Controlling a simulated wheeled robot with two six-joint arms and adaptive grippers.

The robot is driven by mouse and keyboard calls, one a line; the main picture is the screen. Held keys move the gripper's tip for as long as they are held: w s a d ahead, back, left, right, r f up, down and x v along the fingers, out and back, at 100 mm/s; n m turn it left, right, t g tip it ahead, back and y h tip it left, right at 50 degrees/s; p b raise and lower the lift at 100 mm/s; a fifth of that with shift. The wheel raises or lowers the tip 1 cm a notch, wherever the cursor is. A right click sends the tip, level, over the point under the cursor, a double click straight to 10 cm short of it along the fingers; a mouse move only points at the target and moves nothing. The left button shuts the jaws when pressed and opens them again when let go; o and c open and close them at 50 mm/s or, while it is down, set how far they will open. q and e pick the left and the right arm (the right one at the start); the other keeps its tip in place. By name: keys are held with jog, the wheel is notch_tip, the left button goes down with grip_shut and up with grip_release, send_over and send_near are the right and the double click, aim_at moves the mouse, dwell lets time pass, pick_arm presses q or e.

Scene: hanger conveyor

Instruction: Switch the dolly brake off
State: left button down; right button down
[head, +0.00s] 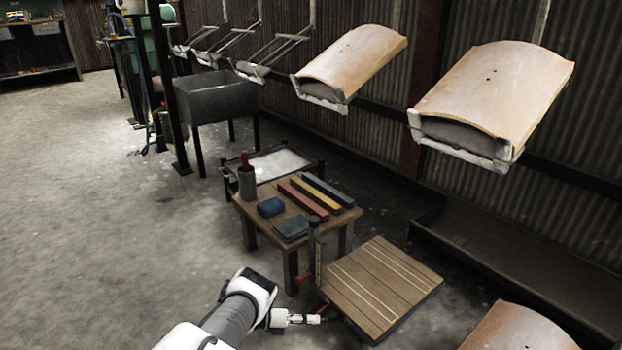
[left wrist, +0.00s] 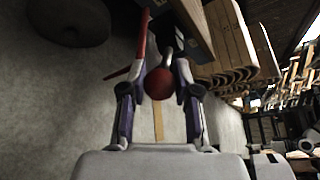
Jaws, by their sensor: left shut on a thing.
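The dolly (head: 388,283) is a low slatted wooden platform with pale strips, on the floor right of the wooden table. A dark upright post (head: 316,252) stands at its left corner. My left gripper (head: 320,316) is at the dolly's near left side, by its edge. In the left wrist view my left gripper (left wrist: 160,92) has its two fingers on either side of a round red knob (left wrist: 160,83), shut on it. The knob sits at the end of a short metal lever, the brake lever. A red bar (left wrist: 142,42) runs just beside it. My right gripper is out of view.
The wooden table (head: 270,222) behind the dolly holds coloured bars, blue blocks and a cup with a red stick. Curved wooden panels (head: 500,90) hang overhead on the right. A dark trough (head: 520,255) lies along the wall. Floor at left is clear.

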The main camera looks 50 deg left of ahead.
pick_arm(q)
jog(key=c, duration=0.8)
grip_release()
jog(key=shift+w, duration=0.1)
jog(key=v, duration=1.2)
jog(key=shift+f, duration=0.1)
